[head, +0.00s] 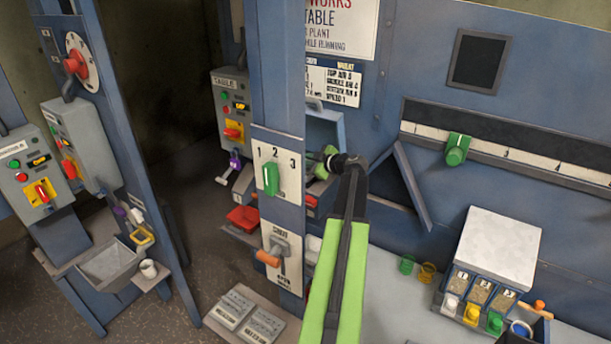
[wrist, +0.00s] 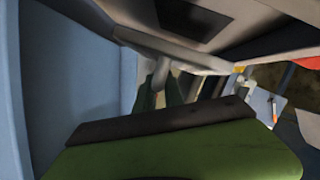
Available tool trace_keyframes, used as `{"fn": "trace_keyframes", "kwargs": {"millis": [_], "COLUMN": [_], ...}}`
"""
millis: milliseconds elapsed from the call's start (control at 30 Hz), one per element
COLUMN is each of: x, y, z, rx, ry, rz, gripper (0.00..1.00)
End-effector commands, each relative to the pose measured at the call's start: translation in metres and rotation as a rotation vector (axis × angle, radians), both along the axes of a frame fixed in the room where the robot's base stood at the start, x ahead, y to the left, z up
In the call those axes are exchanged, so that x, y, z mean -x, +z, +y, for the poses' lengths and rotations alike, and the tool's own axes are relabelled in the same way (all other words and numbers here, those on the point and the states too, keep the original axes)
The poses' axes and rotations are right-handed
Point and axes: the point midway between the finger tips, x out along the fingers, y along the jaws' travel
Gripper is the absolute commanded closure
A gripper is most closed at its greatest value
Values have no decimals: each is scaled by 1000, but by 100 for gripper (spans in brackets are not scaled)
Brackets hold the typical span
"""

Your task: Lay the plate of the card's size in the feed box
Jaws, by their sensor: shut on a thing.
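My gripper (head: 322,162), with green jaws, is at the end of my arm just right of the blue post, in front of a grey-blue box with a sloping top (head: 327,125) that may be the feed box. The wrist view shows a green jaw with a dark pad (wrist: 165,120) across the bottom. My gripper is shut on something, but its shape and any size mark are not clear. A white card (head: 333,83) with lines of text hangs on the wall behind. Two flat grey plates with lettering (head: 231,307) (head: 262,325) lie on a low shelf.
The blue post carries a 1-2-3 selector (head: 271,178) and an orange-handled lever (head: 270,258), close left of my arm. A slanted blue brace (head: 412,185) stands at right. A bench (head: 395,300) holds small cups and a labelled dispenser (head: 490,260). A red tray (head: 243,218) is behind the post.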

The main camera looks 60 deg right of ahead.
Motion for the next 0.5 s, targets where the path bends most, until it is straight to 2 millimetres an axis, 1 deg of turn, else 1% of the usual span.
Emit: {"fn": "trace_keyframes", "kwargs": {"millis": [67,133,333,400,500], "x": [0,0,1,1,1], "y": [0,-6,-41,-43,-39], "z": [0,0,0,0,0], "rx": [-1,-1,-1,-1,0], "ry": [-1,-1,-1,-1,-1], "rz": [-1,-1,-2,-2,0], "gripper": [100,100,100,100,100]}}
